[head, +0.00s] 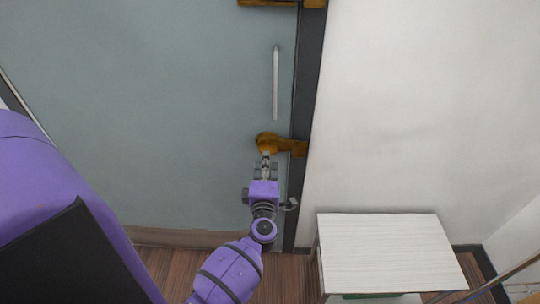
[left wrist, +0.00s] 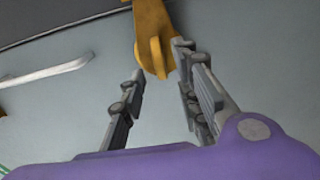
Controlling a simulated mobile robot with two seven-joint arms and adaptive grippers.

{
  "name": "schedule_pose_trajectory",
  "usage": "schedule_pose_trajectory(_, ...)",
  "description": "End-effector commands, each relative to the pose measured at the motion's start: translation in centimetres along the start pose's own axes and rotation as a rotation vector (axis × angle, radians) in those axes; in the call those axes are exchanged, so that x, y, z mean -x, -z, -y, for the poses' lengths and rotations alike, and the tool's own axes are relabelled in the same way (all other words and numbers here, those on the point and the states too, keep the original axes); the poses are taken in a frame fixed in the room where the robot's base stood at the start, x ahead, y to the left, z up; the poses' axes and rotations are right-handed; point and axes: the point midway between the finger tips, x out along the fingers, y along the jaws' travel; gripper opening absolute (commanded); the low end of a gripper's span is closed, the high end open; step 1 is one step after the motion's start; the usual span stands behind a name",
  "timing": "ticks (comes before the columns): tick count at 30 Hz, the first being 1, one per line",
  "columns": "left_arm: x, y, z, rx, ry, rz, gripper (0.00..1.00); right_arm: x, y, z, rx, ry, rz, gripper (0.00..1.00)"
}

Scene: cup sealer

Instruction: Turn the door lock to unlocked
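The brass-coloured door lock (head: 267,143) sits on the right side of the grey-green door (head: 170,110), close to the dark frame. In the left wrist view, the lock (left wrist: 153,25) shows a flat, upright thumb-turn at its near end. My left gripper (head: 265,160) is just below the lock in the head view. In the left wrist view, its two fingers (left wrist: 160,80) are spread, with the thumb-turn near the gap between the fingertips, closer to the right finger. I cannot tell whether they touch. My right gripper is not in view.
A straight silver handle (head: 276,85) is on the door above the lock. Another brass-coloured fitting (head: 268,2) is at the top edge. A small white table (head: 385,250) stands right of the dark door frame (head: 307,80), against the white wall (head: 420,110).

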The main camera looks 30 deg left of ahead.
Motion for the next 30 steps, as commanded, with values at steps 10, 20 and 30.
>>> schedule_pose_trajectory(10, -3.7, -0.1, 0.0, -0.001, 0.001, 0.002, 0.3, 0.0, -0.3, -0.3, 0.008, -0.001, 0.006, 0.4)
schedule_pose_trajectory(20, -3.8, -0.1, 0.0, -0.001, 0.001, 0.002, 0.2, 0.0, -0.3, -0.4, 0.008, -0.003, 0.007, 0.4)
schedule_pose_trajectory(30, -3.7, -0.1, 0.1, -0.001, 0.001, 0.002, 0.0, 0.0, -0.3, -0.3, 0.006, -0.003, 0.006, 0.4)
